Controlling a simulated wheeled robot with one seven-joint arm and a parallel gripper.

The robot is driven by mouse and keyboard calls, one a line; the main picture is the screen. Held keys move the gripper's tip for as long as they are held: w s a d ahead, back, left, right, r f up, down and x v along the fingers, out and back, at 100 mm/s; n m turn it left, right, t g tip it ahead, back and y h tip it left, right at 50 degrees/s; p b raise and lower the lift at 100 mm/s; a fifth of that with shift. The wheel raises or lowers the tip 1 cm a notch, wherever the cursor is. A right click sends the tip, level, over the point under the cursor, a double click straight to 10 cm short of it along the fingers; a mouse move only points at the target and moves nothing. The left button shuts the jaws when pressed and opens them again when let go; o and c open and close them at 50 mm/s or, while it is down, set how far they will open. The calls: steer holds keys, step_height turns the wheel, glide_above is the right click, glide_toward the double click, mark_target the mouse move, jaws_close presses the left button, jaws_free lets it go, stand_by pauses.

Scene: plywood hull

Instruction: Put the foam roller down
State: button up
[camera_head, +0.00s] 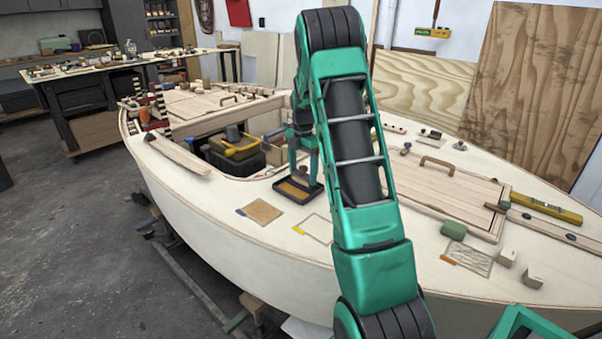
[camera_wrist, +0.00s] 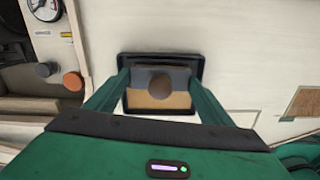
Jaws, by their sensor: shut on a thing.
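My gripper (camera_head: 303,165) hangs over the deck left of my arm in the head view. In the wrist view, my gripper (camera_wrist: 159,75) is shut on the foam roller (camera_wrist: 160,84), seen end-on as a brown round end with a grey part behind it. Below it is a black-rimmed tray (camera_wrist: 160,55) with a tan bottom; the tray also shows on the deck in the head view (camera_head: 300,202). The roller appears over the tray; I cannot tell whether it touches it. In the head view the fingers mostly hide the roller.
An open hatch with a yellow-handled toolbox (camera_head: 235,149) lies left of the tray. A tan patch (camera_head: 260,211) and a yellow-cornered outline (camera_head: 316,229) mark the deck near its front edge. A wooden hatch cover (camera_head: 440,195), a level (camera_head: 546,207) and small blocks are at right.

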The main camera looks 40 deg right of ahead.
mark_target(302, 167)
steer(key=o, duration=1.4)
step_height(302, 167, up, 12)
steer(key=s+a+r+m, duration=0.4)
steer(key=s+a+m, duration=0.1)
steer(key=s+m, duration=0.15)
steer(key=s+a+f+m, duration=0.1)
steer(key=s+a+m, duration=0.4)
steer(key=s, duration=0.5)
steer(key=s+a+f+m, duration=0.2)
steer(key=s+a+m, duration=0.3)
steer(key=s, duration=0.6)
steer(key=s+a+f+m, duration=0.2)
steer(key=s+a+m, duration=0.3)
steer(key=s+m, duration=0.3)
steer(key=s, duration=0.3)
steer(key=shift+a+f, duration=0.15)
steer(key=shift+a, duration=0.25)
